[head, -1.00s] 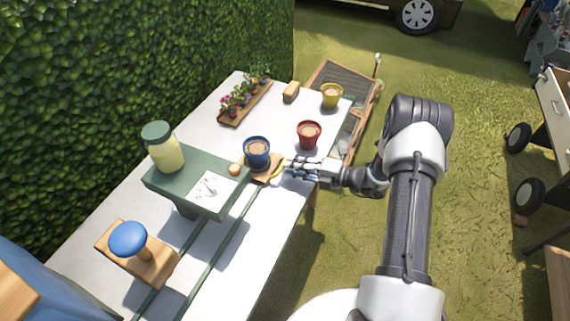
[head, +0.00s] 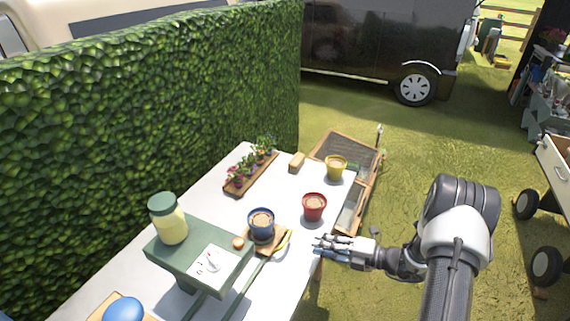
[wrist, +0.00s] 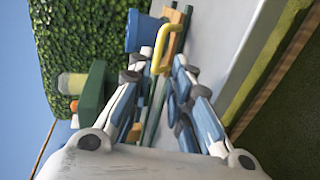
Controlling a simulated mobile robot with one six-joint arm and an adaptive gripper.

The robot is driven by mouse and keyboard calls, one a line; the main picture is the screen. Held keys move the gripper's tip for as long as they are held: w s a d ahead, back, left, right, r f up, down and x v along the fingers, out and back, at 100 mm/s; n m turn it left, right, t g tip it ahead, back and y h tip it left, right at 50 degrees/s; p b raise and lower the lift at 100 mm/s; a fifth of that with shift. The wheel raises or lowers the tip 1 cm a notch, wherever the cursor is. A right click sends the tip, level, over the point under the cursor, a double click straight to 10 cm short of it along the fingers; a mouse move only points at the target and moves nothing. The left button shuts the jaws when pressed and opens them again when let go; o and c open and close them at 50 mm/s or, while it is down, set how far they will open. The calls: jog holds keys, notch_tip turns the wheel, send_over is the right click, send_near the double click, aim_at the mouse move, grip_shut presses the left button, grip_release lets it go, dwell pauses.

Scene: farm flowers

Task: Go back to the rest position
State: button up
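My gripper (head: 322,247) is at the right edge of the white table, its fingers pointing left toward a blue pot (head: 261,224). In the wrist view the two fingers (wrist: 165,72) stand apart with nothing held between them. The blue pot, filled with brown soil, stands upright on a small wooden board with a curved yellow handle (head: 284,244). In the wrist view the handle (wrist: 170,42) shows just beyond the fingertips, and the blue pot (wrist: 143,32) is behind it.
A red pot (head: 314,206) and a yellow pot (head: 336,168) stand near the table's right edge. A green stand (head: 185,250) carries a jar (head: 168,218). A flower tray (head: 251,174) lies at the back by the hedge (head: 150,110). Open grass lies right of the table.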

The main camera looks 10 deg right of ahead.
jog(key=s+a+r+n+g+h, duration=0.1)
jog(key=s+a+r+n+g, duration=0.4)
jog(key=r+n, duration=0.45)
jog(key=s+a+r+n+g+h, duration=0.1)
jog(key=s+a+r+n+g, duration=0.3)
jog(key=s+a+r+n, duration=0.45)
jog(key=s+d+r+n+t+h, duration=0.2)
jog(key=s+r+n+h, duration=0.2)
jog(key=n, duration=0.9)
jog(key=s+d+r+n+t+h, duration=0.2)
jog(key=s+r+n+h, duration=0.3)
jog(key=s+n, duration=0.6)
jog(key=shift+d+r+n+h, duration=0.2)
jog(key=shift+n+h, duration=0.4)
jog(key=shift+n, duration=0.3)
